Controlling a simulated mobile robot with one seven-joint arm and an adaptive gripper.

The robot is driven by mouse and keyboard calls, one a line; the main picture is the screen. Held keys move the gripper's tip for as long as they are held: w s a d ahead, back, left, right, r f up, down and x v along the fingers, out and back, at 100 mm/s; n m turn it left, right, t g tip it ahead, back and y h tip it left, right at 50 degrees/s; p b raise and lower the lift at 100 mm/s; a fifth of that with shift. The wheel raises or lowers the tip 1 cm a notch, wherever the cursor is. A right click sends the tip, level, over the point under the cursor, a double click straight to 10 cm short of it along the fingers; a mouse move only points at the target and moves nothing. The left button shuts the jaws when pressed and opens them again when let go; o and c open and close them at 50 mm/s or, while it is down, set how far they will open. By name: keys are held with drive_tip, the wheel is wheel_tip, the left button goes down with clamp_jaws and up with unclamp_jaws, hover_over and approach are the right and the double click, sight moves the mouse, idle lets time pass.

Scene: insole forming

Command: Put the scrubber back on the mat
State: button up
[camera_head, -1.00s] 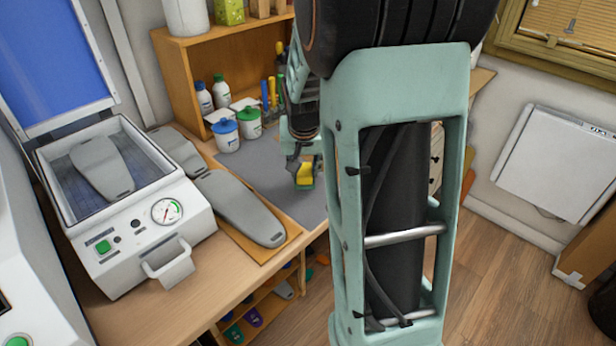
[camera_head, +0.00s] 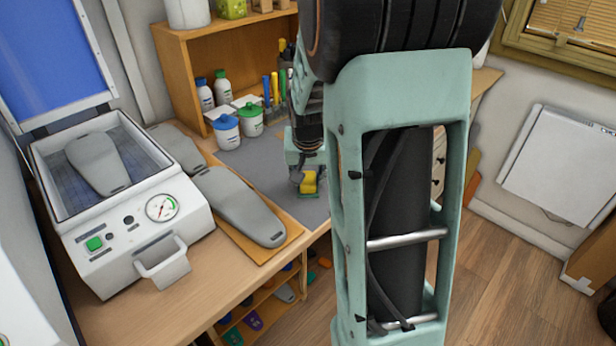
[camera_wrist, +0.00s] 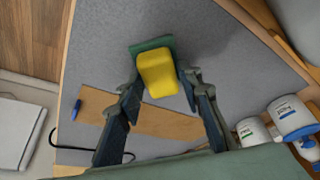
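The scrubber, a yellow block on a green base, shows in the head view (camera_head: 309,182) and between my fingertips in the wrist view (camera_wrist: 158,74). My gripper (camera_wrist: 162,82) has one finger on each side of the yellow block, and both tips look close against it. In the head view my gripper (camera_head: 308,176) is over the right part of the grey mat (camera_head: 262,165), partly hidden by my arm. The mat fills much of the wrist view (camera_wrist: 235,75). The green base appears at or just above the mat; I cannot tell whether it touches.
White pots with blue (camera_head: 227,132) and green (camera_head: 250,120) lids stand at the mat's back left. Grey insole forms (camera_head: 240,205) lie on boards beside the white press (camera_head: 130,235). A blue pen-like item (camera_wrist: 77,108) lies near a brown strip (camera_wrist: 165,122).

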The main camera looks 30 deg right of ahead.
drive_tip(key=shift+o, duration=1.1)
drive_tip(key=shift+r, duration=0.45)
drive_tip(key=p+v, duration=0.1)
drive_tip(key=v, duration=1)
drive_tip(key=shift+r, duration=0.25)
